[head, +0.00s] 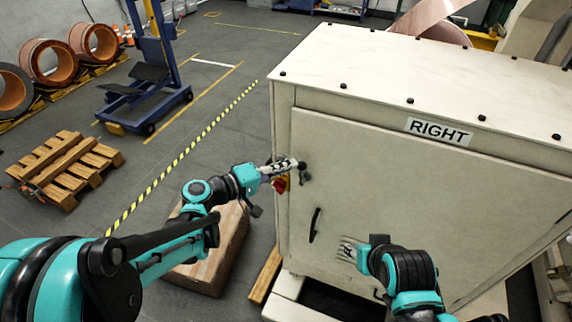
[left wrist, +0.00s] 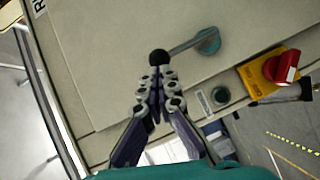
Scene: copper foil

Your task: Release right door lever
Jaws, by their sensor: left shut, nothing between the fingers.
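The right door (head: 420,190) of the cream cabinet is flat against its frame. Its lever, a grey bar on a round hub (left wrist: 208,41) with a black ball knob (left wrist: 159,57), shows in the left wrist view. The knob also shows in the head view (head: 302,166). My left gripper (head: 292,164) is shut and empty, with its fingertips (left wrist: 155,82) right at the knob; I cannot tell whether they touch. My right gripper (head: 350,250) is low in front of the door, and its finger opening is unclear.
A red rotary switch on a yellow plate (left wrist: 275,74) sits close to the lever. A black door handle (head: 314,225) is below. A cardboard box (head: 215,250) stands on the floor beneath my left arm. A pallet (head: 70,168) lies at the left.

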